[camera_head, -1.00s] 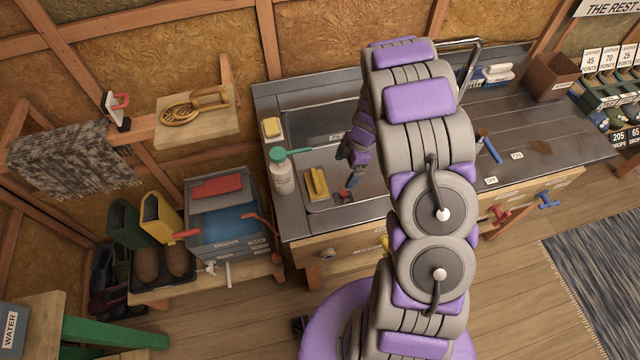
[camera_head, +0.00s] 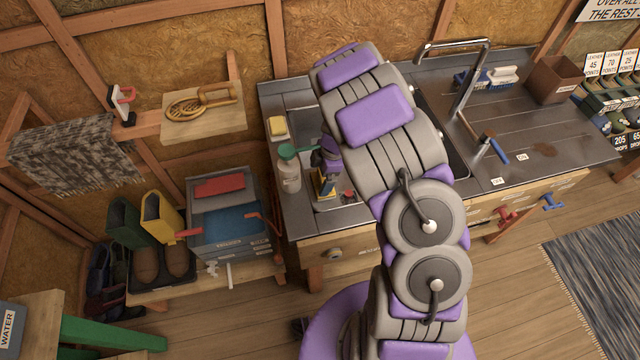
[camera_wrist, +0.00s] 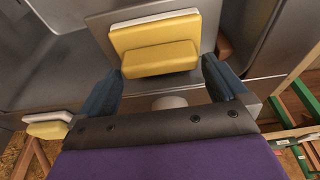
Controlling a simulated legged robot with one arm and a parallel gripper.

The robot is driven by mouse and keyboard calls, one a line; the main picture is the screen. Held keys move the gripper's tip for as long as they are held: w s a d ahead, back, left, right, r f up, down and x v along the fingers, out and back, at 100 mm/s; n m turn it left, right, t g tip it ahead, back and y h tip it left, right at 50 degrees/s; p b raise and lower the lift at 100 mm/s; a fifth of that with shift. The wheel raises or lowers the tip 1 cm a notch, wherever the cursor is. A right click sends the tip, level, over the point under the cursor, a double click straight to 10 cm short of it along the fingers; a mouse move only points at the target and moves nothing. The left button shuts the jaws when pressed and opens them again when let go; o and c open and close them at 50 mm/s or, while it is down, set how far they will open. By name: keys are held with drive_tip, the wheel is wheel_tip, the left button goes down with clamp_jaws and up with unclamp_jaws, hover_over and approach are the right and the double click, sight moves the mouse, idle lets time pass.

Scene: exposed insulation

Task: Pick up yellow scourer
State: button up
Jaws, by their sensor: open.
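The yellow scourer (camera_wrist: 160,58) shows in the wrist view as a flat yellow pad with a raised yellow block across it and a pale edge. It lies on the grey metal sink surface, just beyond my fingertips and between their lines. My gripper (camera_wrist: 165,84) is open, with a dark blue finger on each side and nothing held. In the head view the scourer (camera_head: 326,189) is partly hidden by my gripper (camera_head: 326,176), which hangs above it pointing down. I cannot tell the exact height gap.
A smaller yellow-and-white block (camera_head: 277,126) sits at the counter's back left corner. The tap (camera_head: 466,85) rises to the right of my arm.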

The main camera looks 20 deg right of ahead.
drive_tip(key=shift+d, duration=0.9)
drive_tip(key=c, duration=0.7)
drive_tip(key=shift+a, duration=0.2)
drive_tip(key=shift+c, duration=1.4)
drive_tip(key=shift+a, duration=0.5)
drive_tip(key=shift+c, duration=0.8)
drive_tip(key=shift+d+r, duration=0.35)
drive_tip(key=shift+r, duration=0.05)
drive_tip(key=d+p, duration=0.2)
drive_tip(key=d, duration=1.6)
drive_tip(key=shift+r, duration=0.3)
drive_tip(key=shift+a, duration=0.1)
